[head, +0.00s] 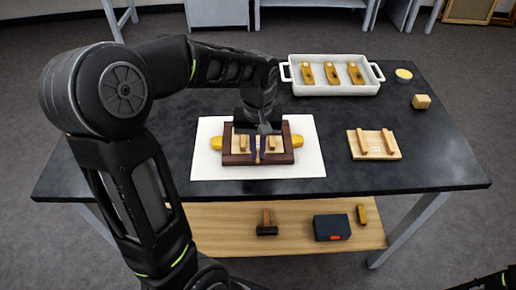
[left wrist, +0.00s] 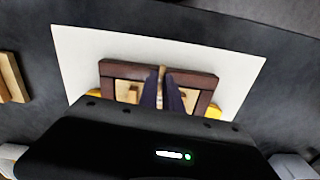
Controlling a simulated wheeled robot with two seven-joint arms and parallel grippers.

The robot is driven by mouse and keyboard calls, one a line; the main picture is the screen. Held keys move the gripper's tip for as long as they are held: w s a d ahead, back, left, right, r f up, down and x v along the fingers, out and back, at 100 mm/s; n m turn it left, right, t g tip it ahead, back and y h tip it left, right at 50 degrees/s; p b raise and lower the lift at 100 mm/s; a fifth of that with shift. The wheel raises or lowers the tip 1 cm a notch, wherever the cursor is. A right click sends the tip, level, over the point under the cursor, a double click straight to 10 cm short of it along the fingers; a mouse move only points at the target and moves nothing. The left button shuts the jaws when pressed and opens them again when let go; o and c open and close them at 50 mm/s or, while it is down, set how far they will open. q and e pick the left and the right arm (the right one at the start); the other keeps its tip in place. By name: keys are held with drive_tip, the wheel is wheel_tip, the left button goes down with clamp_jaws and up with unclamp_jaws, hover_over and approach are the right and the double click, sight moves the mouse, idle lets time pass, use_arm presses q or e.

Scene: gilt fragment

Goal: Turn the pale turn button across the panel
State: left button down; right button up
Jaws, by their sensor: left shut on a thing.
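A dark red-brown frame (head: 284,157) lies on a white sheet (head: 308,167), with a pale panel (head: 238,151) bearing two small wooden bars set in it. In the left wrist view the frame (left wrist: 198,79) is partly covered by my gripper. How the button lies relative to the panel is hidden.
Yellow blocks (head: 215,142) stick out at both sides of the frame. A white tray (head: 333,89) with three yellow-brown pieces stands behind. A pale board (head: 375,153) with two bars, a wooden block (head: 421,101) and a small round tub (head: 403,75) lie right. The table's front right is clear.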

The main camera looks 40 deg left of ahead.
sight(258, 154)
use_arm(q)
drive_tip(key=c, duration=1.5)
unclamp_jaws()
wheel_tip(258, 154, up, 8)
drive_tip(key=shift+f, duration=0.1)
